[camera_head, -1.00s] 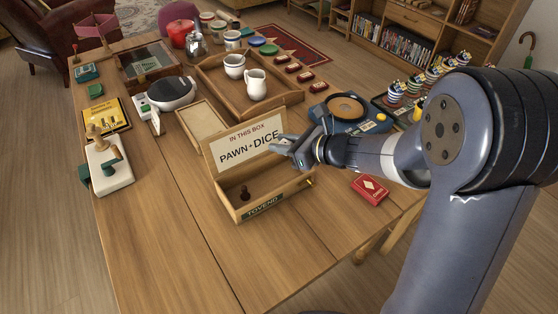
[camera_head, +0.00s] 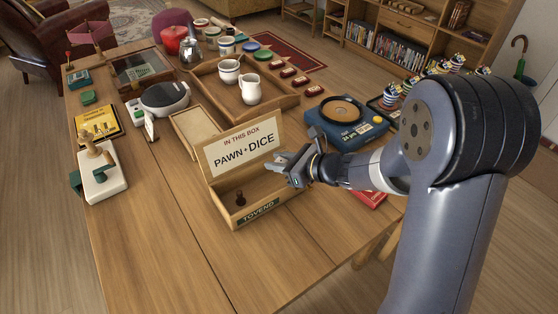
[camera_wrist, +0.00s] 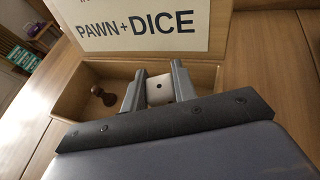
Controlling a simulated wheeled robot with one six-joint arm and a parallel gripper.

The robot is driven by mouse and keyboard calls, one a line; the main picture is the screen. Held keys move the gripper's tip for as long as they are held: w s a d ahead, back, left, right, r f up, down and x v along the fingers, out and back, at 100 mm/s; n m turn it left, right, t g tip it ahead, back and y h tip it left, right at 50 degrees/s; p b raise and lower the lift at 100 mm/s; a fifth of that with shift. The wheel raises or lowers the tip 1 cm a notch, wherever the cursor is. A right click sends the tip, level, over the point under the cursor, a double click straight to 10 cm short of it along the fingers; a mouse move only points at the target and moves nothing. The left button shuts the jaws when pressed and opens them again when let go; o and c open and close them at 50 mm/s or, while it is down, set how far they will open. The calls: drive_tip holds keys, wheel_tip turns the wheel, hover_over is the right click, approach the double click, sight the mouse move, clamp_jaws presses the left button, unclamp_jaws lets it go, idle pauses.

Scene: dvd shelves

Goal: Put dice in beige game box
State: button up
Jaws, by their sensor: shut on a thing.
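The beige game box (camera_head: 240,212) stands open on the table, with a lid reading "PAWN + DICE" (camera_head: 243,146) raised at its back. A dark brown pawn (camera_head: 240,197) is inside at the left; it also shows in the wrist view (camera_wrist: 103,95). My gripper (camera_head: 274,163) is at the right part of the box, in front of the lid. In the wrist view my gripper (camera_wrist: 157,88) is shut on a white die (camera_wrist: 160,88) with one dark pip showing. The die appears over the box opening; its height above the floor of the box is hard to tell.
A shallow wooden tray (camera_head: 194,130) lies behind the box. A larger tray (camera_head: 283,104) with a cup and a jug stands farther back. A blue device (camera_head: 345,122) and a partly hidden red card box (camera_head: 371,199) lie to the right. The table front is clear.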

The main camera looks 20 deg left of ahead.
drive_tip(key=shift+f, duration=0.15)
drive_tip(key=o, duration=0.9)
drive_tip(key=shift+o, duration=0.2)
drive_tip(key=shift+r+p, duration=0.75)
drive_tip(key=v, duration=1.2)
drive_tip(key=shift+f+p, duration=0.15)
drive_tip(key=shift+p, duration=0.2)
